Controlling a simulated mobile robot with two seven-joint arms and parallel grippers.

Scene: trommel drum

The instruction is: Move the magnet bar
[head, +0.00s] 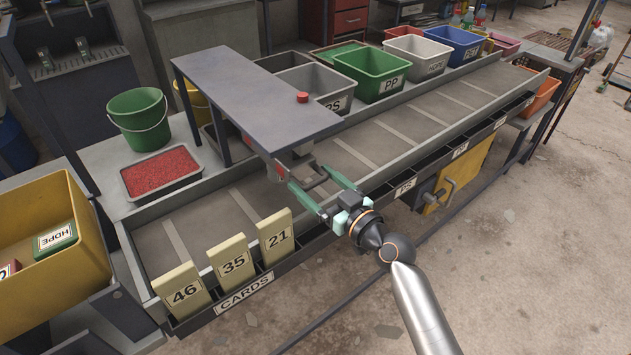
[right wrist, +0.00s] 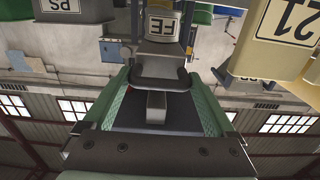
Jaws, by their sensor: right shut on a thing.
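The magnet bar appears to be the grey block labelled FE (right wrist: 160,28) with a dark handle (right wrist: 160,82) in the right wrist view. In the head view its grey body (head: 277,172) shows under the front edge of a raised grey plate (head: 245,100). My right gripper (head: 312,178), with green fingers, reaches in from the front and is shut on the handle, one finger at each side. The plate hides much of the bar. My left gripper is not in view.
A slatted conveyor (head: 365,152) runs beneath. Cards 46 (head: 182,290), 35 (head: 232,262) and 21 (head: 275,236) stand at its front edge. Behind are a red-filled tray (head: 160,172), a green bucket (head: 139,118) and several labelled bins. A red knob (head: 302,97) tops the plate.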

